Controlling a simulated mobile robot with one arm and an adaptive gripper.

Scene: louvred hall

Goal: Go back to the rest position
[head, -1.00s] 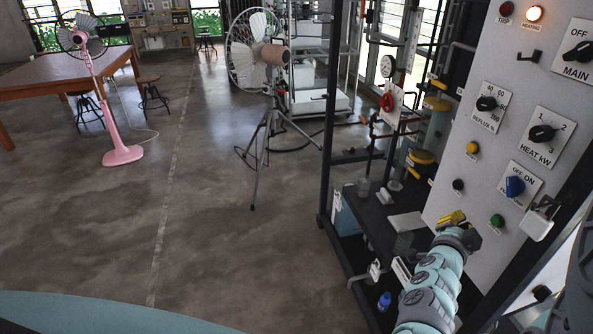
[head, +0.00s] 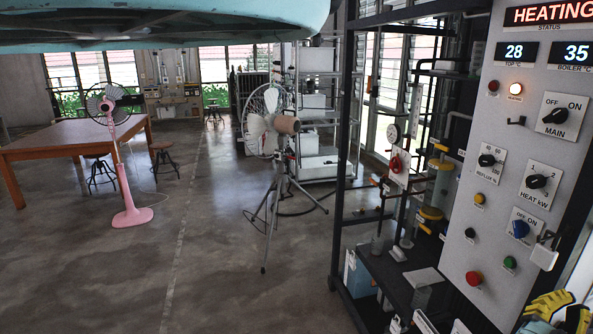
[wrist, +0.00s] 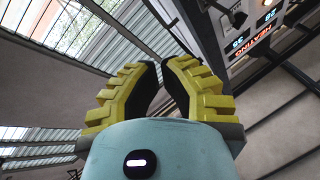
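My gripper (head: 571,303) shows at the lower right corner of the head view, in front of the control panel's lower edge, with part of it cut off by the frame. In the wrist view its two yellow ridged fingers (wrist: 160,64) with dark inner pads point up and away. A gap shows between them, narrow at the tips, and nothing is held there. The wrist view looks up past the fingers to the roof and louvres. My gripper is apart from the panel's knobs and buttons as far as I can see.
The grey control panel (head: 488,215) stands at right, its lit display (head: 548,13) reading HEATING. A dark-framed rig (head: 340,150) with a low shelf stands beside it. A tripod fan (head: 268,125), pink fan (head: 122,185) and wooden table (head: 75,137) stand left. Central floor is clear.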

